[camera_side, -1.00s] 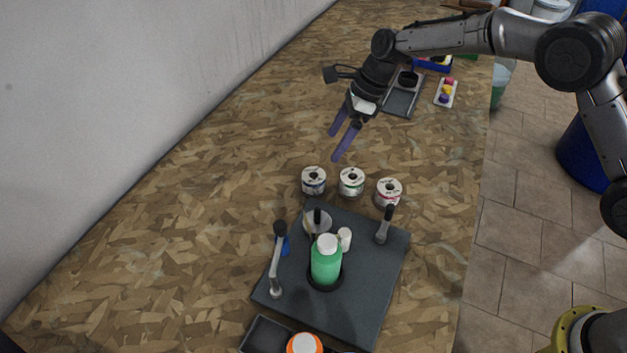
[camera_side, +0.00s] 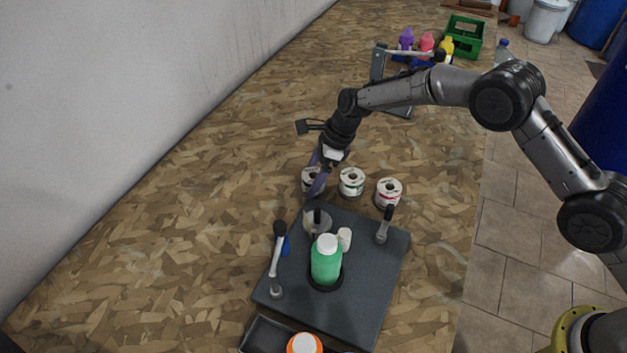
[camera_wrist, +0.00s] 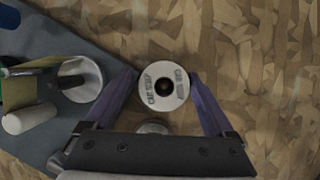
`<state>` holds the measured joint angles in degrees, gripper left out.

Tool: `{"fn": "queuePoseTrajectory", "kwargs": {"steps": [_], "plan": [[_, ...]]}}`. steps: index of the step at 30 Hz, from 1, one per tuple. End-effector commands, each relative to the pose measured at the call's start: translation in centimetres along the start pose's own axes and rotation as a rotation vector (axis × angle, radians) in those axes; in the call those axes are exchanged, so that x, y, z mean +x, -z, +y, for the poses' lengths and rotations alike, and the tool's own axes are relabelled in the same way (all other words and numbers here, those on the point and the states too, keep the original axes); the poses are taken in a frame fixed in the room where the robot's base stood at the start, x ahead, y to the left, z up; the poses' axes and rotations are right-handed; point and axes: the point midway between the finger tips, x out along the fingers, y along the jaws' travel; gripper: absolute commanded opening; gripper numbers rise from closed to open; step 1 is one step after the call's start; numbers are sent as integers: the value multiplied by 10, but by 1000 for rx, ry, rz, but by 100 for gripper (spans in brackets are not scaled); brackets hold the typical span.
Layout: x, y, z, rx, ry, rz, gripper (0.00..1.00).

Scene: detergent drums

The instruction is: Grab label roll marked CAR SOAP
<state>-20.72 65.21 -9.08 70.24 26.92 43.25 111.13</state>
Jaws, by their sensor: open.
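My gripper (camera_side: 318,178) is open and low over the leftmost label roll (camera_side: 307,186) in the side view. In the wrist view, that white-faced roll (camera_wrist: 147,93) with a dark core lies between the two fingers of my gripper (camera_wrist: 161,78), with gaps on both sides. Its printed lettering appears to start with CAR; the second word is blurred. The middle roll (camera_side: 351,187) has a green band and the right roll (camera_side: 389,199) a red one; their print is too small to read. The fingers partly hide the left roll in the side view.
A dark plate (camera_side: 365,300) in front of the rolls holds a green bottle (camera_side: 326,262), a small white cap (camera_side: 344,238) and upright clamp handles (camera_side: 277,262). The bench (camera_side: 200,200) to the left is clear. Bottles and a green crate (camera_side: 464,38) stand at the back.

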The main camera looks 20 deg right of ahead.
Motion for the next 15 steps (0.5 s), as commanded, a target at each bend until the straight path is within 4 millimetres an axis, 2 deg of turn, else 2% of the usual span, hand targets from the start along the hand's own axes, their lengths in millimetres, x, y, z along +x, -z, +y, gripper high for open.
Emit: {"fn": "queuePoseTrajectory", "kwargs": {"steps": [8,15], "plan": [[3,0,0,0,1,-1,88],[3,0,0,0,0,-1,45]]}}
